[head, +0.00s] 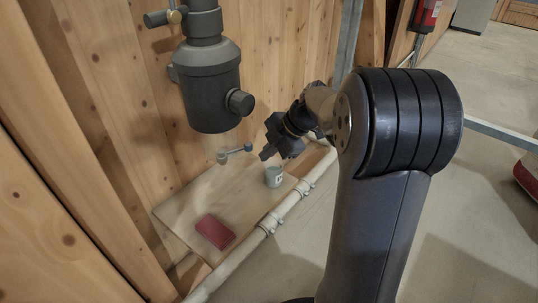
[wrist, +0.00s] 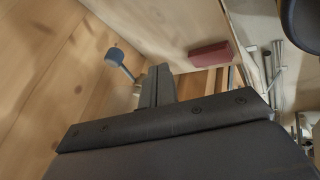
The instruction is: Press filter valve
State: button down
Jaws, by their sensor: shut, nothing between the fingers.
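A dark grey filter canister (head: 208,88) hangs on a pipe in front of the wooden wall in the head view. A round dark knob (head: 240,102) sticks out of its lower right side. The canister is not recognisable in the wrist view.
A pale pipe (head: 269,223) runs along the shelf's front.

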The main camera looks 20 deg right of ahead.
jog(key=p+v, duration=0.2)
jog(key=v, duration=0.6)
jog(key=shift+r+p, duration=0.35)
jog(key=shift+r, duration=0.05)
jog(key=shift+f, duration=0.1)
